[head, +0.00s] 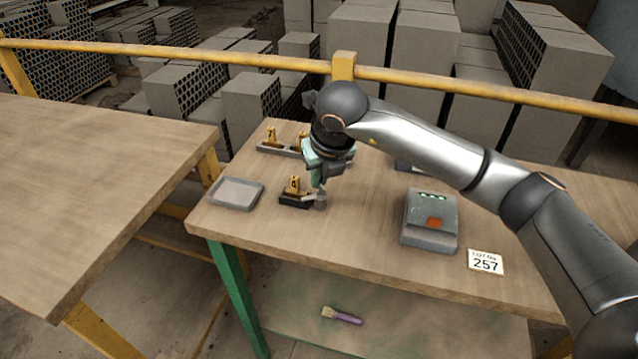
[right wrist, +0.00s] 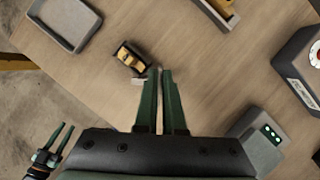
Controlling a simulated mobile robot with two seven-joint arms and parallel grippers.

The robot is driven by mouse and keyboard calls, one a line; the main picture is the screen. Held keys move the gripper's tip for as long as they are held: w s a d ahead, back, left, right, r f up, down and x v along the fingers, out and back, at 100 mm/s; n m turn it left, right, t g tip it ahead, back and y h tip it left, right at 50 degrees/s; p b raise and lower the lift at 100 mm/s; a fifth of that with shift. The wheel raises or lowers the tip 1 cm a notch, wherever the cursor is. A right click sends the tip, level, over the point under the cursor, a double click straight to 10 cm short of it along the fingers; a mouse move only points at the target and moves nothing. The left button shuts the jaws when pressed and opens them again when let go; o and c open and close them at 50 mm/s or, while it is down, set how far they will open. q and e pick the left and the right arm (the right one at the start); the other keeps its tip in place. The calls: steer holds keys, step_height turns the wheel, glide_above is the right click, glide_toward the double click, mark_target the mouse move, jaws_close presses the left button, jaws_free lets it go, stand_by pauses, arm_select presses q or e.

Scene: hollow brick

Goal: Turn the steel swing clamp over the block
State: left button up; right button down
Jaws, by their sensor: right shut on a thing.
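The block (head: 294,186), yellow and black, stands on a small dark base (head: 296,201) near the front left of the wooden table. It also shows in the right wrist view (right wrist: 129,57). The steel swing clamp (head: 320,199) is a small grey part at the right side of that base; a pale piece of it shows beside my fingertips in the right wrist view (right wrist: 138,80). My right gripper (head: 319,186) is shut on the clamp, its fingers pointing down and partly hiding it. My left gripper (right wrist: 67,127) shows only at the lower left of the right wrist view, fingers apart and empty.
A grey tray (head: 236,207) lies left of the block. A long fixture (head: 279,150) with yellow parts stands behind. A grey device (head: 430,220) with green lights and a card (head: 486,262) marked 257 are at right. A yellow rail (head: 460,87) runs behind the table.

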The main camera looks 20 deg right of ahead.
steer(key=shift+s+f+m+h+b, duration=0.25)
steer(key=shift+f+m+h+b, duration=0.2)
steer(key=shift+m, duration=0.45)
steer(key=shift+m+b, duration=0.3)
steer(key=shift+m, duration=0.2)
steer(key=shift+m+g+h+b, duration=0.3)
steer(key=shift+m+h+b, duration=0.25)
steer(key=shift+m, duration=0.55)
steer(key=shift+m+h+b, duration=0.3)
steer(key=shift+m, duration=0.5)
arm_select(q)
steer(key=shift+w+d+f+h, duration=0.15)
steer(key=shift+w+d+f, duration=0.15)
steer(key=shift+d+f, duration=0.25)
steer(key=shift+w+d+f+h, duration=0.15)
steer(key=shift+w+d+f, duration=0.15)
steer(key=shift+d+f, duration=0.2)
arm_select(e)
steer(key=shift+r+m, duration=0.1)
steer(key=shift+m, duration=0.3)
steer(key=c, duration=1)
jaws_free()
steer(key=shift+r, duration=0.15)
arm_select(q)
steer(key=shift+s+f, duration=0.15)
steer(key=shift+s, duration=0.05)
